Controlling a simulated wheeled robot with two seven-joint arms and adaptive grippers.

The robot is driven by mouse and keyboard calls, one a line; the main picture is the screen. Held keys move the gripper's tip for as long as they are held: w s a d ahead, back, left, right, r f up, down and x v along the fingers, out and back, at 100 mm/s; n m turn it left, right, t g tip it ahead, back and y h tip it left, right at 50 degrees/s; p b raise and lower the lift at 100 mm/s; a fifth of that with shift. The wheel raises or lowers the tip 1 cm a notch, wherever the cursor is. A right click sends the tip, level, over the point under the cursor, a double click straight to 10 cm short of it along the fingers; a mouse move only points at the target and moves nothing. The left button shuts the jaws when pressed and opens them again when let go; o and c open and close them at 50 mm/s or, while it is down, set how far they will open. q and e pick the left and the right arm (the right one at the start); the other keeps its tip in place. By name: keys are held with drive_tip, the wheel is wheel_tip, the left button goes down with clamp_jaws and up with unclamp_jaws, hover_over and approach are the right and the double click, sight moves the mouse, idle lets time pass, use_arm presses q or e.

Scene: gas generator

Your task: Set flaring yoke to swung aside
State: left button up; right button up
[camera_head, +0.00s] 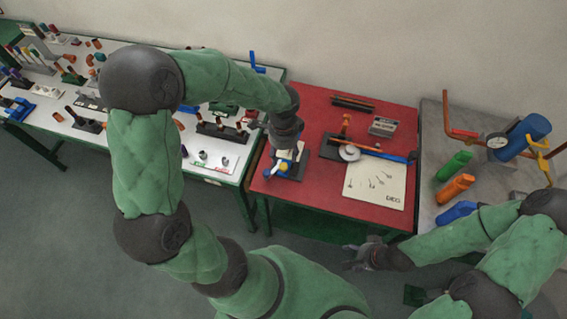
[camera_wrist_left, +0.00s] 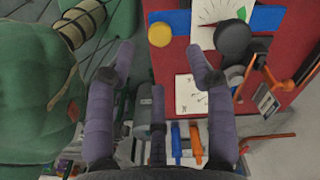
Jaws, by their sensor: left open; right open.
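A small tool with blue and yellow parts (camera_head: 284,170) sits on a dark base at the left side of the red table. I cannot make out which part is the flaring yoke, or its position. My left gripper (camera_head: 287,150) is directly above this tool and hides part of it. In the left wrist view, the left gripper's purple fingers (camera_wrist_left: 160,52) are spread and nothing is between their tips. A yellow round part (camera_wrist_left: 160,34) and a blue part (camera_wrist_left: 174,18) lie beyond them. My right gripper (camera_head: 352,254) is open in front of the red table, away from the tool.
The red table (camera_head: 315,205) also holds an orange-handled tool with a grey disc (camera_head: 349,153), a blue-ended bar (camera_head: 397,157) and a white sheet (camera_head: 376,184). A white bench (camera_head: 215,148) with small parts stands left. A grey bench with a blue tank (camera_head: 529,132) stands right.

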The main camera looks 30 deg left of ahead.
sight(284, 166)
use_arm(q)
wheel_tip(284, 166, down, 7)
drive_tip(key=shift+f+b, duration=0.1)
drive_tip(key=shift+b, duration=0.4)
clamp_jaws()
